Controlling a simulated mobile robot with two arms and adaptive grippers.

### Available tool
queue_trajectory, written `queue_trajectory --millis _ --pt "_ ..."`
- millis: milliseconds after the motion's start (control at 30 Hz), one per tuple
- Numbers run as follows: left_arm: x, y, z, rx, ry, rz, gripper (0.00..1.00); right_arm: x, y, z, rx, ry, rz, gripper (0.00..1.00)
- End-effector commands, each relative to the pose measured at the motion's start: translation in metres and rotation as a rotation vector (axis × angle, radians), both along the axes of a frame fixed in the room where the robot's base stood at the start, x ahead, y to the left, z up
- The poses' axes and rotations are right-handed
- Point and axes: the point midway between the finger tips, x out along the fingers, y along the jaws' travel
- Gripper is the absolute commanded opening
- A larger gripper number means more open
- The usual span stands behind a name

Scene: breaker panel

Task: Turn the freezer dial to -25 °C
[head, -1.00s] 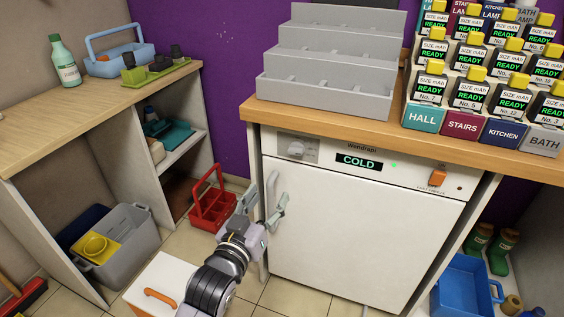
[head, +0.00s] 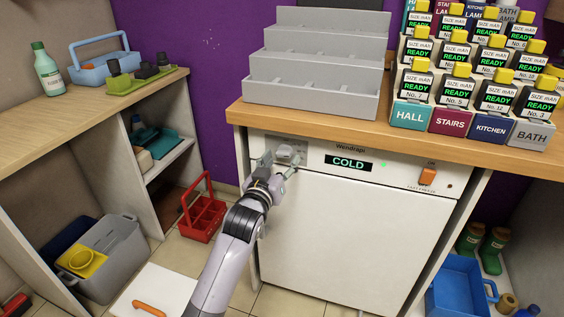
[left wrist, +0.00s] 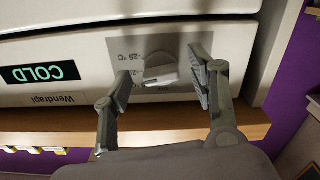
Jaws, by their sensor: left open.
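The white freezer (head: 350,235) stands under the wooden counter, with a display reading COLD (head: 348,163) on its front panel. The freezer dial (left wrist: 161,68) is a light grey knob on a grey plate, seen upside down in the left wrist view; a -25 °C mark shows beside it, and other marks are partly covered. In the head view the dial (head: 287,153) is partly hidden by my gripper. My left gripper (left wrist: 163,86) is open, with one finger on each side of the dial and visible gaps between. I do not see my right gripper.
An orange switch (head: 427,176) sits at the panel's right end. The counter edge (head: 300,125) juts out just above the panel. A red caddy (head: 203,215) stands on the floor left of the freezer. Grey stepped racks (head: 315,90) stand on the counter.

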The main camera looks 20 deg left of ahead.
Motion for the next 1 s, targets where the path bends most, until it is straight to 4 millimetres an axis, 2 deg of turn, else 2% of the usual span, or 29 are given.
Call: queue_trajectory --millis 133,433,1000 --pt "0.0104 -0.0007 0.0005 0.000 -0.001 -0.001 0.53 -0.0021 -0.0005 0.0047 -0.001 -0.002 0.000 0.00" --pt "0.0123 -0.0007 0.0004 -0.001 -0.001 -0.001 0.53 -0.0026 -0.0006 0.0060 -0.001 -0.002 0.000 0.00" --pt "0.0120 -0.0005 0.0004 -0.001 -0.001 0.000 0.16 -0.0026 -0.0005 0.0058 -0.001 -0.002 0.000 0.00"
